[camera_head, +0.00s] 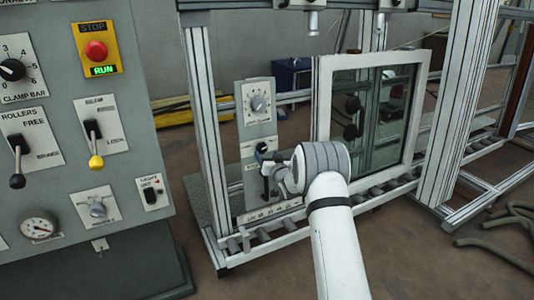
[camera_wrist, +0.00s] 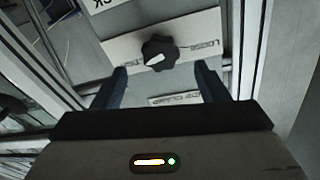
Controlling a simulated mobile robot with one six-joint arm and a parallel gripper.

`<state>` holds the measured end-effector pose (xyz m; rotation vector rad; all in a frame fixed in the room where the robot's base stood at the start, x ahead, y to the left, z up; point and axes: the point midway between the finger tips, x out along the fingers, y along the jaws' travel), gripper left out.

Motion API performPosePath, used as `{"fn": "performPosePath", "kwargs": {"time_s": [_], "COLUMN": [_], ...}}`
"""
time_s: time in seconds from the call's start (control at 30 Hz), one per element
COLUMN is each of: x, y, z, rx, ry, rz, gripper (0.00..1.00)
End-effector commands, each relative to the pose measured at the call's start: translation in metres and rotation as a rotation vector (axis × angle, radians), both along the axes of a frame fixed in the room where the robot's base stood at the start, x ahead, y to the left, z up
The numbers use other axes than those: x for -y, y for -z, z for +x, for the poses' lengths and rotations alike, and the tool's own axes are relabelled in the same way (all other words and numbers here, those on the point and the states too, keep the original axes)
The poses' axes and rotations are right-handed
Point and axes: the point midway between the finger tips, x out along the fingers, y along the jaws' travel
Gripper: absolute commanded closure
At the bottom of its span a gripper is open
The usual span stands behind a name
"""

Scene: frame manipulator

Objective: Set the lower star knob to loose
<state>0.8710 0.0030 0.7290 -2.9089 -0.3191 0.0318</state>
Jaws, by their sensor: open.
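A black star knob (camera_wrist: 159,52) with a white pointer mark sits on a pale plate (camera_wrist: 125,47) in the wrist view. The mark points to the lower left of the picture. The word LOOSE is on the plate to the knob's right; the lettering to its left is too blurred to read. My gripper (camera_wrist: 161,80) is open, its two dark fingers apart below the knob in the picture and not closed on it. In the head view my gripper (camera_head: 273,176) is in front of the panel's lower part, where a dark knob (camera_head: 262,150) shows partly.
A round dial (camera_head: 259,104) is higher on the same panel. A white-framed window (camera_head: 422,110) stands close to the right of my wrist, on rollers. Aluminium posts (camera_head: 203,120) flank the panel. A grey control console (camera_head: 95,200) stands at the left.

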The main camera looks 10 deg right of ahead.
Motion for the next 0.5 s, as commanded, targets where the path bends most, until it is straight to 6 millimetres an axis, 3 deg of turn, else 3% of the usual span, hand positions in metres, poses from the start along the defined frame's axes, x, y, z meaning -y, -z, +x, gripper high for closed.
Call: {"fn": "performPosePath", "kwargs": {"time_s": [0.2,0.5], "x": [-0.008,-0.011], "y": [0.001,0.0], "z": [0.031,0.047], "rx": [0.0,-0.002], "ry": [-0.001,0.001], "rz": [-0.001,-0.001], "gripper": [0.33,0.33]}}
